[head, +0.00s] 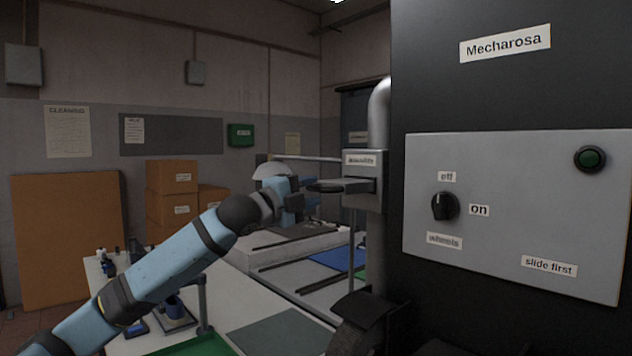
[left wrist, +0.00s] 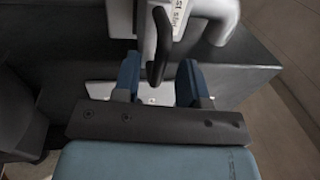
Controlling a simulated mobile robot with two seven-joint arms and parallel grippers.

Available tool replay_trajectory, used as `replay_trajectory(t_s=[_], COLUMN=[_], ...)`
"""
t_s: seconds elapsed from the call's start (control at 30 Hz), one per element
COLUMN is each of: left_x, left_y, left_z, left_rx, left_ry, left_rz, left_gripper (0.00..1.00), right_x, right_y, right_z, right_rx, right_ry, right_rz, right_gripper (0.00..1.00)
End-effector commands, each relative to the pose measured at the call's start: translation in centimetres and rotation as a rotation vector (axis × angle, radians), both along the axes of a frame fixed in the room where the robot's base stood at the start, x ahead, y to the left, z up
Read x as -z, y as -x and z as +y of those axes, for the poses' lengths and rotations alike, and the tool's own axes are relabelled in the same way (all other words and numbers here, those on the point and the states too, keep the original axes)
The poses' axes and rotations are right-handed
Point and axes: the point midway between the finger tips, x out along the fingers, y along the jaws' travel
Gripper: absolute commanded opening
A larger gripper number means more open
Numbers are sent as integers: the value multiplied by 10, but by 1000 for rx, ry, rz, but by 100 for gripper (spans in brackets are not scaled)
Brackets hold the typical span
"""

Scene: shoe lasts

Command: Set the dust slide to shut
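The dust slide is a dark flat plate (head: 340,186) sticking out to the left from a grey box (head: 362,164) on a pipe beside the black machine. In the left wrist view its dark handle (left wrist: 159,48) hangs from a pale housing with a partly cut-off label. My left gripper (head: 296,199) is just left of the slide in the head view. In the left wrist view my left gripper (left wrist: 160,80) is open, its blue fingers on either side of the handle's lower end, with gaps showing. My right gripper is not in view.
A pale table (head: 235,310) lies below my left arm. Cardboard boxes (head: 172,192) stand behind it.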

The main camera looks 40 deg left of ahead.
Motion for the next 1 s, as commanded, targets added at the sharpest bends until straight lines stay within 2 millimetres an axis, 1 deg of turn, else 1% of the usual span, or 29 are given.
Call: replay_trajectory(t_s=[0.03, 0.2, 0.33, 0.57, 0.6, 0.77, 0.93, 1.0], left_x=[-4, -4, -4, -3, -3, -3, -3, -5], left_y=[-6, -18, -22, -22, -22, -22, -22, -24], left_z=[1, -1, -2, -2, -2, -2, -2, -2], left_rx=[0, -1, 0, 0, 0, 0, 0, 0], left_ry=[5, 2, 2, 1, 1, 0, 1, 1], left_rz=[-2, 0, 0, 1, 1, 1, 1, 1], left_gripper=[39, 39, 39, 39, 37, 0, 0, 0], right_x=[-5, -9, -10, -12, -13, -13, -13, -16], right_y=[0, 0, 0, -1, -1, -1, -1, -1], right_z=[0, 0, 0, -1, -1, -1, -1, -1], right_rx=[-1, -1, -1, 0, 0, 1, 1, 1], right_ry=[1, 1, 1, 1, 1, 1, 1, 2], right_rz=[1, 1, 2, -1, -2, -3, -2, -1], right_gripper=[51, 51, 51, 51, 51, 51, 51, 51])
